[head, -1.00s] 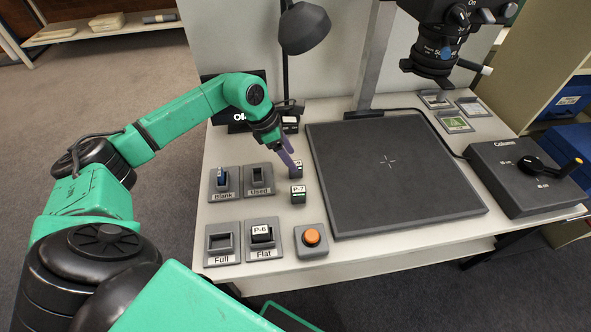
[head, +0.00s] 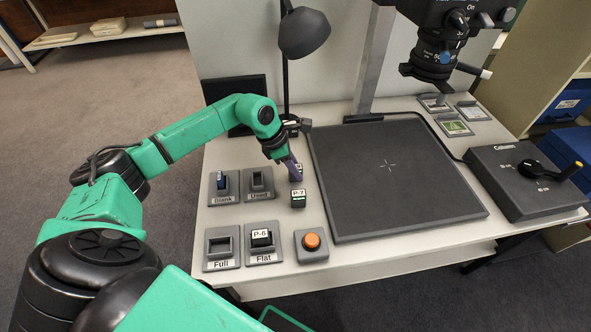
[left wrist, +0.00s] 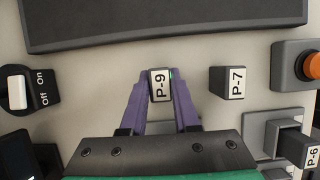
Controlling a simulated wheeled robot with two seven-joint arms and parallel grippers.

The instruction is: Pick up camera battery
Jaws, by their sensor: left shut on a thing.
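My left gripper (head: 294,170) reaches down onto the table, left of the dark board. In the left wrist view my left gripper (left wrist: 160,92) has its purple fingers on both sides of a battery labelled P-9 (left wrist: 160,86), shut on it. A green light shows at its edge. In the head view the P-9 battery is mostly hidden by the fingers. A battery labelled P-7 (head: 298,198) stands just in front of it; it also shows in the left wrist view (left wrist: 229,82). A battery labelled P-6 (head: 261,238) sits in the Flat holder (head: 264,257). My right gripper is not in view.
Holders marked Blank (head: 222,198), Used (head: 259,194) and Full (head: 221,263) stand at the left; Full looks empty. An orange button (head: 311,241) is beside Flat. The large dark board (head: 400,180) fills the middle. A lamp (head: 304,34) stands behind.

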